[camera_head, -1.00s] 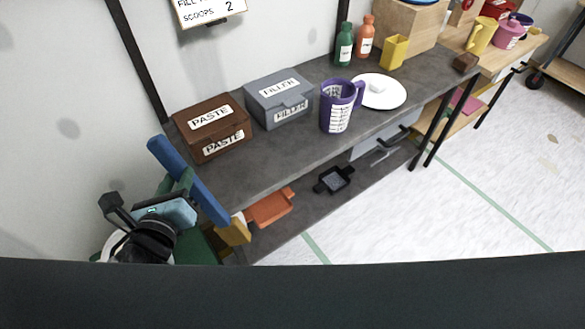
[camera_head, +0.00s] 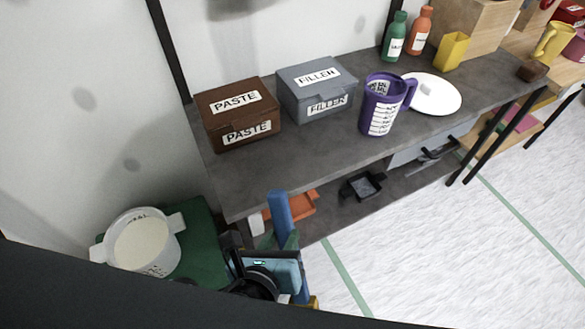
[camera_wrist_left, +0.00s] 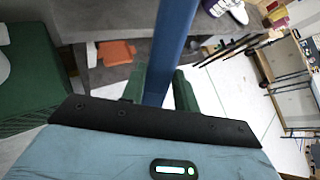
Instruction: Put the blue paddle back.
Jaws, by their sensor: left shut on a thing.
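The blue paddle (camera_head: 279,208) is held in my left gripper (camera_head: 286,246), in front of the bench's front edge in the head view. It stands nearly upright there, and a yellow piece shows by its lower end. In the left wrist view the blue shaft (camera_wrist_left: 172,48) runs up between the green fingers of my left gripper (camera_wrist_left: 159,88), which are shut on it. The paddle's lower part is hidden behind my gripper body. A white bucket (camera_head: 171,254) with pale contents stands at the lower left, left of my left gripper. My right gripper is not in view.
The grey bench (camera_head: 330,155) carries a brown PASTE box (camera_head: 215,107), a grey FILLER box (camera_head: 304,78), a purple jug (camera_head: 377,105) and a white plate (camera_head: 448,97). An orange tray (camera_head: 303,203) and a dark tray (camera_head: 352,189) lie below. Floor at right is clear.

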